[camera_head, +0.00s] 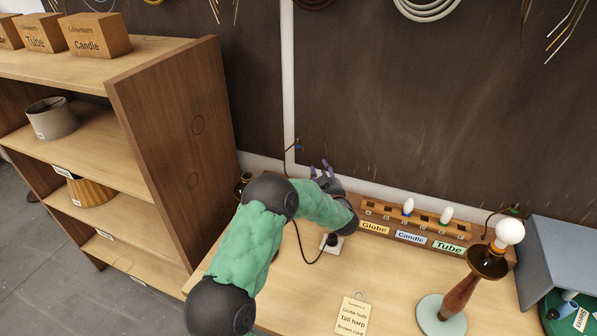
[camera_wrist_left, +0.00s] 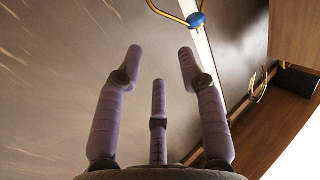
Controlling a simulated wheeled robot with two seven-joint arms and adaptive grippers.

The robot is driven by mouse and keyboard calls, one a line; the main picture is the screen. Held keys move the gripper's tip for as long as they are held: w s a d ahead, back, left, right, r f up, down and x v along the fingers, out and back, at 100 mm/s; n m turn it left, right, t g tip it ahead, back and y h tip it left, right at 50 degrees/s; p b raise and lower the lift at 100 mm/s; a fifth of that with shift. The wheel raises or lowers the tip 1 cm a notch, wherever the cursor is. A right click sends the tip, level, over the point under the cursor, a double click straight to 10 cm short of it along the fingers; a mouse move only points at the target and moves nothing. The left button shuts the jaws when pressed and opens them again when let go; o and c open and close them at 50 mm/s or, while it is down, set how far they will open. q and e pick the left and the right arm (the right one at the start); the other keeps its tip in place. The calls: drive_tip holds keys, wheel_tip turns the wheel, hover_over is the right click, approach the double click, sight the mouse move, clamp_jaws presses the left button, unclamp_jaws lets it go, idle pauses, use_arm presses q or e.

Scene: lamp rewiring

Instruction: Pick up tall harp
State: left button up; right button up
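In the left wrist view a thin brass-coloured wire loop with a blue piece (camera_wrist_left: 197,20) shows at the top edge, partly cut off; I cannot tell for sure whether it is the tall harp. A second, smaller brass loop (camera_wrist_left: 259,88) shows at the right. My left gripper (camera_head: 322,168) is at the back of the table near the dark wall, its purple fingers spread. In the left wrist view its fingers (camera_wrist_left: 160,65) are apart with nothing between them. A small blue-tipped item (camera_head: 297,146) shows by the wall, just left of the fingers. My right gripper is out of view.
A note (camera_head: 353,316) reading "Tall harp" lies on the table. A lamp (camera_head: 461,294) with a globe bulb (camera_head: 510,232) stands at the right, near a grey box (camera_head: 562,255). A wooden bulb rack (camera_head: 430,222) lines the back. A shelf (camera_head: 172,135) rises on the left.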

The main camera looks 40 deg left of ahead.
use_arm(q)
wheel_tip(320, 180, down, 10)
drive_tip(key=f+b, duration=0.1)
drive_tip(key=b, duration=0.8)
drive_tip(key=b+x, duration=0.1)
drive_tip(key=x, duration=0.9)
drive_tip(key=shift+a+r, duration=0.35)
drive_tip(key=shift+w, duration=0.15)
clamp_jaws()
